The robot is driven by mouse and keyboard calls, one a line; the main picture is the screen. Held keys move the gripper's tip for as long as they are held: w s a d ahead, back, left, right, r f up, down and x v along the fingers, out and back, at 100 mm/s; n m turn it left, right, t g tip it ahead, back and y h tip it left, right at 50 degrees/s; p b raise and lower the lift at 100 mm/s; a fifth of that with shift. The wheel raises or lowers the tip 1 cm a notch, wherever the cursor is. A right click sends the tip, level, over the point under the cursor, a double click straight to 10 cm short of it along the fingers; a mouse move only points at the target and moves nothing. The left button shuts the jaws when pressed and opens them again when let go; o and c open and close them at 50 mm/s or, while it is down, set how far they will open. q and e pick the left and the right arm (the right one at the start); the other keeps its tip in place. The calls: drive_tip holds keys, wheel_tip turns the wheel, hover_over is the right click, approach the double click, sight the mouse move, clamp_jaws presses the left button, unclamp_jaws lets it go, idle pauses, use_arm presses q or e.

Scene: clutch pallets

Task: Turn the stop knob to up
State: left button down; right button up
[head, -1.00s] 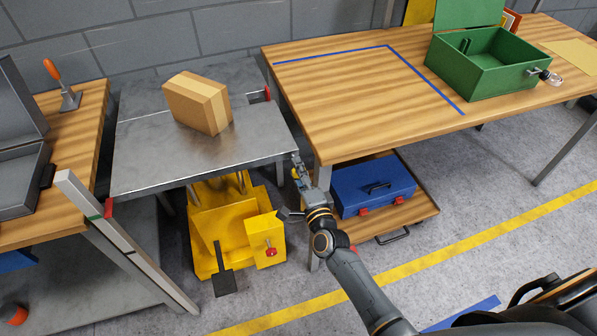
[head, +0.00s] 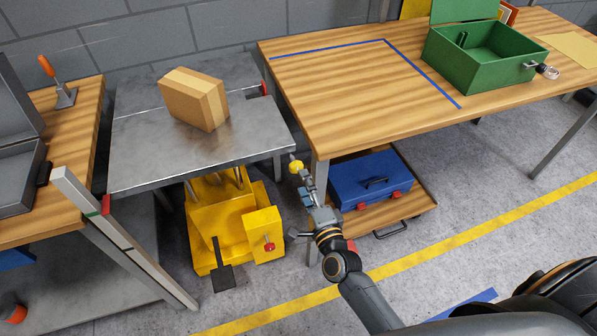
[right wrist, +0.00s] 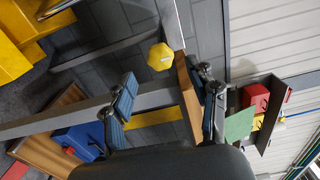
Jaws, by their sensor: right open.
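A yellow knob (head: 295,167) shows by the front right corner of the grey metal lift table (head: 150,165). It also shows in the right wrist view (right wrist: 160,56), ahead of my fingers. A red knob (head: 268,246) sits on the yellow box of the lift's base. I cannot tell which of these is the stop knob, nor how either is turned. My right gripper (head: 304,182) is open and empty, just below the yellow knob. In the right wrist view its two fingers (right wrist: 168,90) stand apart, with the knob beyond them and not between them. My left gripper is out of view.
A cardboard box (head: 195,98) stands on the lift table. The wooden bench (head: 340,95) at right holds an open green case (head: 470,65). A blue toolbox (head: 370,180) lies on the shelf beneath, close to my right arm. Floor is free in front.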

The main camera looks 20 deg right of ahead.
drive_tip(key=s, duration=0.5)
drive_tip(key=shift+d, duration=0.1)
idle(0.3)
drive_tip(key=s+f+n+g+y, duration=0.1)
drive_tip(key=s+f+n+g, duration=0.5)
drive_tip(key=f, duration=0.9)
drive_tip(key=s+f+n+g, duration=0.3)
drive_tip(key=s+f+n, duration=0.4)
drive_tip(key=f, duration=0.9)
drive_tip(key=s+d+f+n+g, duration=0.2)
drive_tip(key=s+f, duration=0.2)
drive_tip(key=s, duration=0.4)
drive_tip(key=s+d+f+n+g+h, duration=0.1)
drive_tip(key=s+d+f+n+g, duration=0.1)
drive_tip(key=s+f, duration=0.3)
drive_tip(key=s+d+f+n+g, duration=0.2)
drive_tip(key=s+f+n+g, duration=0.1)
drive_tip(key=s, duration=1)
drive_tip(key=shift+f+g+h, duration=0.3)
drive_tip(key=shift+f+g, duration=0.2)
drive_tip(key=shift+f, duration=0.25)
